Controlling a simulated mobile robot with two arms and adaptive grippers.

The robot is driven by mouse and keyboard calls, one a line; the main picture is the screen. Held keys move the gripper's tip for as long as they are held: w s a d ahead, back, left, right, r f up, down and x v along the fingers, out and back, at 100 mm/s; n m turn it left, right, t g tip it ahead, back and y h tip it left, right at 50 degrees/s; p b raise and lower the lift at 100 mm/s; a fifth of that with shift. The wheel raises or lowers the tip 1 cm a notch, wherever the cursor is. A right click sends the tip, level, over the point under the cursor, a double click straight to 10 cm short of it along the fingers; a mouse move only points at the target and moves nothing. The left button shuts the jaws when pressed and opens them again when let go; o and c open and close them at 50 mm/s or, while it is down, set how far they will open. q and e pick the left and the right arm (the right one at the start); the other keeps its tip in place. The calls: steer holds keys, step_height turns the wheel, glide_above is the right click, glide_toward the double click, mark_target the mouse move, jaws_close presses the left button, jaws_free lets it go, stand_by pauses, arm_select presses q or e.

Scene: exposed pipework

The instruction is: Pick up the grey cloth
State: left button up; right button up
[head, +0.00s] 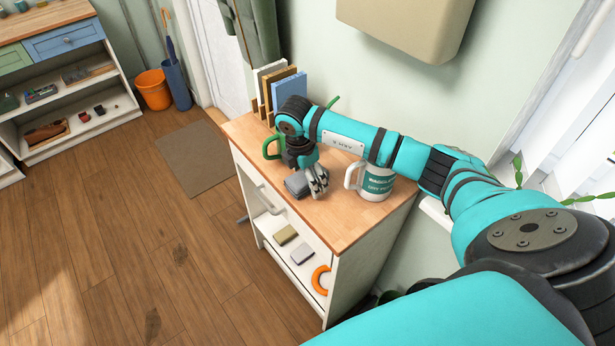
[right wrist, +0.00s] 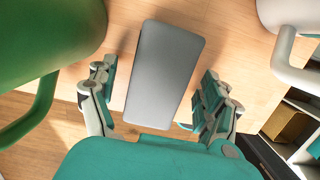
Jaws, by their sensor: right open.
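The grey cloth (head: 297,185) is a folded, flat rectangular pad on the wooden top of the small white cabinet (head: 345,222). In the right wrist view the cloth (right wrist: 165,75) lies between the two spread fingers of my right gripper (right wrist: 158,78), with a gap on each side. In the head view my right gripper (head: 312,182) points down over the cabinet top at the cloth. It is open and holds nothing. My left gripper is out of view.
A green mug (right wrist: 50,35) stands close left of the gripper. A white and teal mug (head: 375,186) stands to its right. Upright books (head: 287,90) are at the back. The shelf below holds a yellowish pad (head: 286,235), a grey pad (head: 302,254) and an orange ring (head: 320,280).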

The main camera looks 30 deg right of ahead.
steer(key=c, duration=1.3)
steer(key=shift+o, duration=0.2)
steer(key=shift+w+r+b, duration=0.1)
steer(key=shift+r+b, duration=0.2)
steer(key=shift+r, duration=0.2)
step_height(320, 180, up, 2)
steer(key=shift+r+b, duration=0.15)
steer(key=shift+b, duration=0.4)
steer(key=s+a+r+b, duration=0.1)
steer(key=s+a, duration=0.2)
steer(key=s, duration=0.4)
steer(key=s+a+b, duration=0.2)
steer(key=s+a, duration=0.1)
steer(key=s, duration=0.5)
steer(key=shift+r, duration=0.35)
